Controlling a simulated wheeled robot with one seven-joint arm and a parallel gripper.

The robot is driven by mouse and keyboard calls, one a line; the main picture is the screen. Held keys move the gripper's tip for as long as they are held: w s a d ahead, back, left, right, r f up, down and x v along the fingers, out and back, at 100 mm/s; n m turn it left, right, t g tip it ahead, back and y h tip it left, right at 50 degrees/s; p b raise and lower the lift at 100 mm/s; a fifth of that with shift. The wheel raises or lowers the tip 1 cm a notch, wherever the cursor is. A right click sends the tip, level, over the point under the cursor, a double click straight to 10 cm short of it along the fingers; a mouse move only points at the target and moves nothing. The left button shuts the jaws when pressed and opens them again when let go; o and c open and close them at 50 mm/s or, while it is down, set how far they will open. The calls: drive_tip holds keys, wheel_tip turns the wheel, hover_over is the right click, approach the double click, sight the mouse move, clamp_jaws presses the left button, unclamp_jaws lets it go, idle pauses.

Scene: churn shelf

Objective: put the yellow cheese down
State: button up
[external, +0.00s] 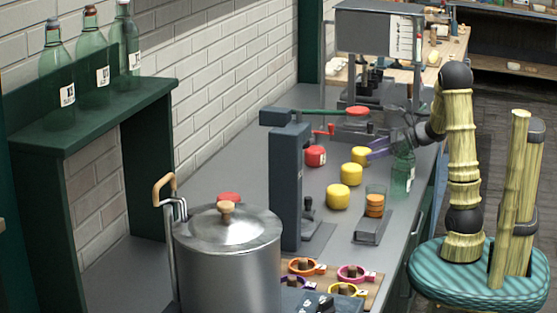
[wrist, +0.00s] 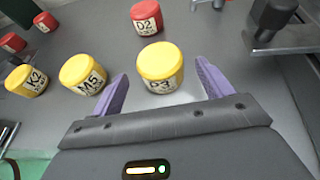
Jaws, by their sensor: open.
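Three yellow cheeses stand on the grey counter (external: 250,165). In the wrist view, the one labelled P3 (wrist: 160,68) is between and just ahead of my fingertips. The ones labelled M5 (wrist: 84,75) and K2 (wrist: 26,80) are to its left. In the external view, the nearest yellow cheese (external: 361,155) is beside my fingertips; two more (external: 351,173) (external: 338,197) stand closer to the camera. My gripper (external: 373,153), with purple fingers, is open; it also shows in the wrist view (wrist: 161,72). Whether the fingers touch P3 is unclear.
A red cheese labelled D2 (wrist: 146,18) is beyond P3; other red cheeses (external: 315,156) stand on the counter. A green bottle (external: 402,174) stands near the gripper by the counter edge.

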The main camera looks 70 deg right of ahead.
drive_tip(key=v, duration=0.5)
drive_tip(key=shift+s, duration=0.25)
drive_tip(key=shift+o, duration=0.4)
idle(1.5)
